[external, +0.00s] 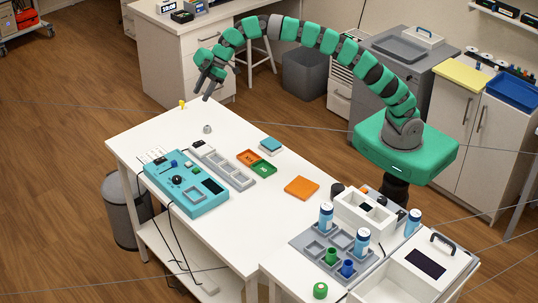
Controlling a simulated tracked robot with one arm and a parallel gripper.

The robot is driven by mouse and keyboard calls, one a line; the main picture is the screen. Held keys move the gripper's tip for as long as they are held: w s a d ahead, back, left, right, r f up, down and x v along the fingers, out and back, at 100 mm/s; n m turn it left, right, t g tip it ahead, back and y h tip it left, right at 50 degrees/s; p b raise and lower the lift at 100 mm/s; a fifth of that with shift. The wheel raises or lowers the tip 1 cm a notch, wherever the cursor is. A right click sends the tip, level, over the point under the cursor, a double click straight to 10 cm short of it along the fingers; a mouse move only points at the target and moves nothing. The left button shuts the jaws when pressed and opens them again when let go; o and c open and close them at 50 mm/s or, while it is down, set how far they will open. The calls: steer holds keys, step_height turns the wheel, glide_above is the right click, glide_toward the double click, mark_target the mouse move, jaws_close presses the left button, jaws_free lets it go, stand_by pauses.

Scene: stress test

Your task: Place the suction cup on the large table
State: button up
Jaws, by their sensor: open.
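The large white table (290,230) runs from the centre toward the lower right. A small yellow piece (183,104) stands at its far left corner. A small grey rounded piece (207,129) sits on the tabletop a little nearer. Both are tiny in the external view, and I cannot tell which is the suction cup. My gripper (202,92) is above the table's far end, fingers pointing down and spread apart. It looks empty and clear of both small pieces.
A teal control box (186,190) and a grey slotted tray (222,166) occupy the left side. Orange and green trays (263,168), an orange square (301,187) and a teal-topped block (271,145) lie near the middle. Bottles (326,215) stand at the right. The far end is mostly clear.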

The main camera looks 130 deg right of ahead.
steer(key=w+a+r+n+t, duration=0.1)
steer(key=w+a+r+t, duration=0.1)
steer(key=a+r, duration=1.2)
steer(key=w+a+r+t, duration=0.2)
steer(key=a+r, duration=1)
steer(key=a, duration=0.4)
steer(key=s+a+r+t, duration=0.2)
steer(key=s+a+r, duration=0.5)
steer(key=a, duration=0.3)
steer(key=s+a+r+t+y, duration=0.1)
steer(key=s+a+r+t, duration=0.1)
steer(key=s+a+r, duration=0.6)
steer(key=shift+s+a+r, duration=0.2)
steer(key=shift+s+a, duration=0.5)
steer(key=shift+a, duration=0.55)
steer(key=shift+f, duration=0.1)
